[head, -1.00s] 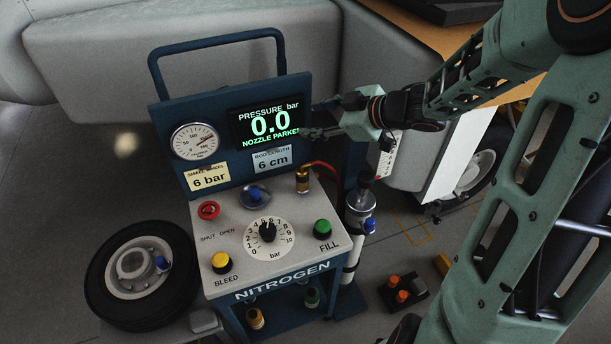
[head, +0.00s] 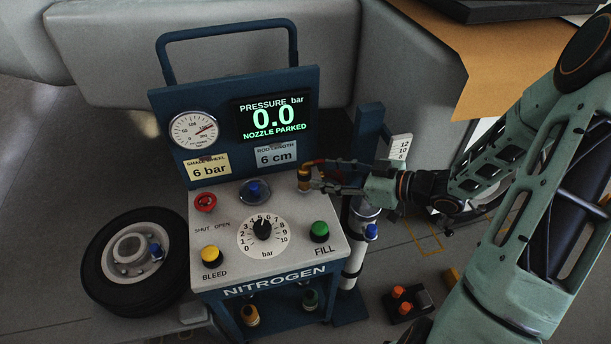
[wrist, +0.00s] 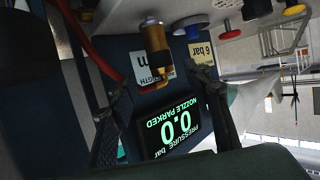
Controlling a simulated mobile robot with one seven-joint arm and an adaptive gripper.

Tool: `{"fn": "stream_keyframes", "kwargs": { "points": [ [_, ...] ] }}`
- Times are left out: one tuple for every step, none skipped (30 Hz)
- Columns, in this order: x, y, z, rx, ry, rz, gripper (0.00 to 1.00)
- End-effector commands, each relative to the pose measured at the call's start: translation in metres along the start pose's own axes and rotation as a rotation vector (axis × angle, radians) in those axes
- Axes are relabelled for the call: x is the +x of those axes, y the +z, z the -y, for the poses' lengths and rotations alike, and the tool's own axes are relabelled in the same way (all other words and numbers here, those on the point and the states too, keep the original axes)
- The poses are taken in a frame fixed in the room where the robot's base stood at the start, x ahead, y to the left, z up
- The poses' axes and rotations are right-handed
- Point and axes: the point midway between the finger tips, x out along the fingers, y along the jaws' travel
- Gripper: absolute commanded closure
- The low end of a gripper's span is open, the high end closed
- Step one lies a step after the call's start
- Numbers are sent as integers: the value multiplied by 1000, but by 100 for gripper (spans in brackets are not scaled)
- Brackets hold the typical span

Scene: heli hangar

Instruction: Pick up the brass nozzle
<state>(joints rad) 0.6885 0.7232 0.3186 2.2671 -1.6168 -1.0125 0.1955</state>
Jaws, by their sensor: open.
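The brass nozzle (head: 304,179) stands upright at the back right of the nitrogen cart's panel, with a red hose at its top. It also shows in the wrist view (wrist: 155,38), upside down at upper middle. My gripper (head: 317,175) reaches in from the right, level with the nozzle. Its jaws are open. In the wrist view one finger lies on each side of the nozzle, with gaps showing. I cannot tell whether the nozzle is fully between the fingertips. Part of the nozzle is hidden by the fingers in the head view.
The cart's screen (head: 271,118) reads 0.0 and NOZZLE PARKED, close behind my gripper. A dial (head: 263,231), green button (head: 319,231) and blue valve knob (head: 254,189) stand on the panel. A wheel (head: 140,263) lies left of the cart. A clear cylinder (head: 361,217) stands right.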

Motion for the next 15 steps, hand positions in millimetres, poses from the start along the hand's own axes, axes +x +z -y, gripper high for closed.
{"fn": "stream_keyframes", "kwargs": {
  "points": [
    [8, 1, 0, -1, -2, 0, 55],
    [12, 1, 0, -1, -2, 1, 55],
    [15, 1, 0, -1, -1, 1, 55],
    [17, 1, 0, -1, 0, 1, 55],
    [19, 0, 0, -1, 0, 1, 55],
    [21, 1, 0, -1, 0, 1, 55],
    [24, 1, 0, -1, -1, 1, 55],
    [26, 1, 0, 0, -1, 1, 55],
    [32, 2, 1, 0, -2, 1, 55],
    [36, 2, 2, 0, -3, 1, 55],
    [41, 2, 2, 0, -3, 0, 55],
    [48, 2, 2, 0, -2, 0, 55],
    [52, 3, 2, -1, -2, 1, 55],
    [57, 2, 2, -1, -2, 1, 55],
    [62, 2, 2, -2, -2, 0, 55]
  ]
}}
